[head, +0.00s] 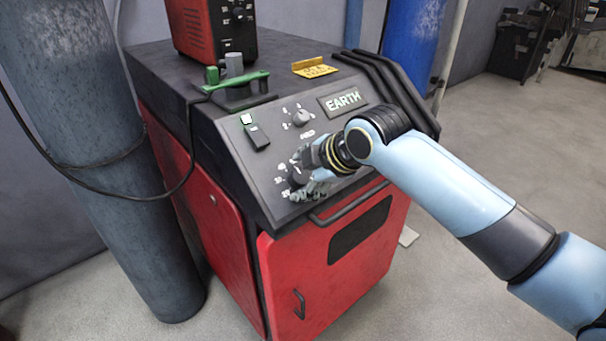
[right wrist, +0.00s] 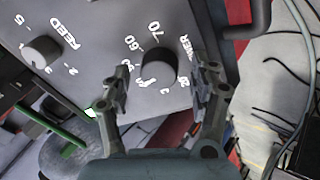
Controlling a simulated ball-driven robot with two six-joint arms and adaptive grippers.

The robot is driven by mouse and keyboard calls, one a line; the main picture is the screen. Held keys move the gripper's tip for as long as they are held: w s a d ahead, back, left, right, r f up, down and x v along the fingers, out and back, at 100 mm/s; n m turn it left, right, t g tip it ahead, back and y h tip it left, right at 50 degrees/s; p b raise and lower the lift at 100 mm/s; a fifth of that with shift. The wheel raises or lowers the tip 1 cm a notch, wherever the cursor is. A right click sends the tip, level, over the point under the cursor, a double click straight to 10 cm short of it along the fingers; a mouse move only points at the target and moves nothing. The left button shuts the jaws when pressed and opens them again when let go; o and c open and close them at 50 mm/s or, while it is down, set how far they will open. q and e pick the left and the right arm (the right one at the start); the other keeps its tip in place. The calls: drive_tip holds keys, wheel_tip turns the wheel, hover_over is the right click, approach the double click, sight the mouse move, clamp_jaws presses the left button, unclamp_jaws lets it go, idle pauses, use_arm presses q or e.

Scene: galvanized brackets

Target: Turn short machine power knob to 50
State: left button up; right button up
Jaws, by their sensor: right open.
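The short red machine (head: 330,262) has a sloped grey control panel with the dark round power knob (head: 298,176) low on it, largely covered by my right gripper (head: 314,172). In the right wrist view the power knob (right wrist: 158,66) lies between the two open fingers of my right gripper (right wrist: 162,88). A gap shows on either side of the knob. Printed numbers 70 and 60 show around it; the mark by the left finger is partly hidden. I cannot tell the knob's exact setting. My left gripper is not in view.
A feed knob (head: 301,118) sits higher on the panel, also in the right wrist view (right wrist: 42,49). A switch (head: 257,137) is to its left. A green clamp (head: 236,88), yellow item (head: 314,68) and red box (head: 211,28) are on top. A blue-grey cylinder (head: 90,130) stands left.

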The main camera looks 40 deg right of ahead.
drive_tip(key=shift+w+f, duration=0.15)
drive_tip(key=shift+f, duration=0.05)
drive_tip(key=shift+c, duration=0.2)
drive_tip(key=c, duration=1.1)
drive_tip(key=m+p, duration=0.2)
drive_tip(key=p, duration=0.1)
drive_tip(key=shift+r+m+p, duration=0.25)
drive_tip(key=shift+m+p, duration=0.05)
drive_tip(key=shift+f+m+p, duration=0.1)
drive_tip(key=shift+m+p, duration=1.1)
drive_tip(key=shift+p, duration=0.05)
drive_tip(key=shift+f+m+h+p, duration=0.1)
drive_tip(key=shift+m+h+p, duration=0.2)
drive_tip(key=shift+m+p, duration=0.25)
